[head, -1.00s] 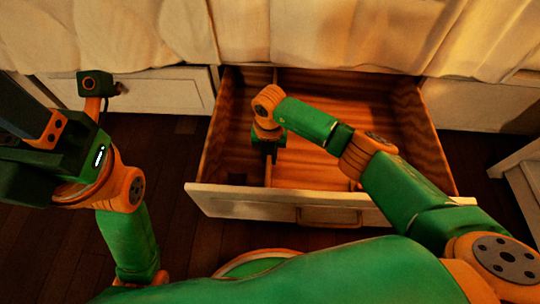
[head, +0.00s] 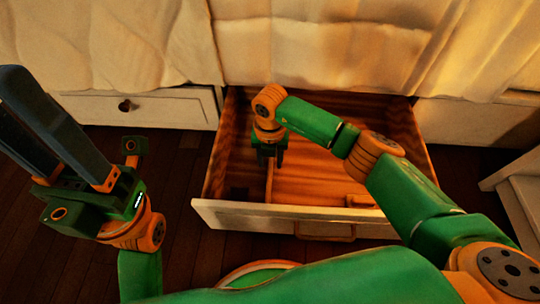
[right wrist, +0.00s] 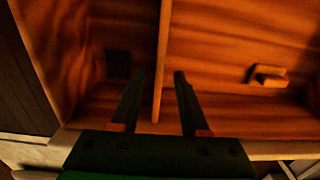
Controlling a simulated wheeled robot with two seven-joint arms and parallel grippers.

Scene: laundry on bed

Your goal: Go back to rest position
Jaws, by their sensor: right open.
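My right gripper (head: 268,163) points down over the open drawer (head: 320,216), near its wooden divider (head: 269,184). In the right wrist view my right gripper (right wrist: 159,75) is open and empty, with one finger on each side of the divider (right wrist: 162,60) as seen from there. Whether it touches the divider cannot be told. My left gripper (head: 12,85) is at the left edge of the head view, raised over the floor with its fingers pointing up and left. Its fingers look apart, with nothing between them.
The drawer holds a small wooden block (right wrist: 267,76) in the right compartment and a small dark block (right wrist: 118,63) in the left one. Pale bedding (head: 300,50) hangs above. A white furniture piece (head: 520,190) stands at the right.

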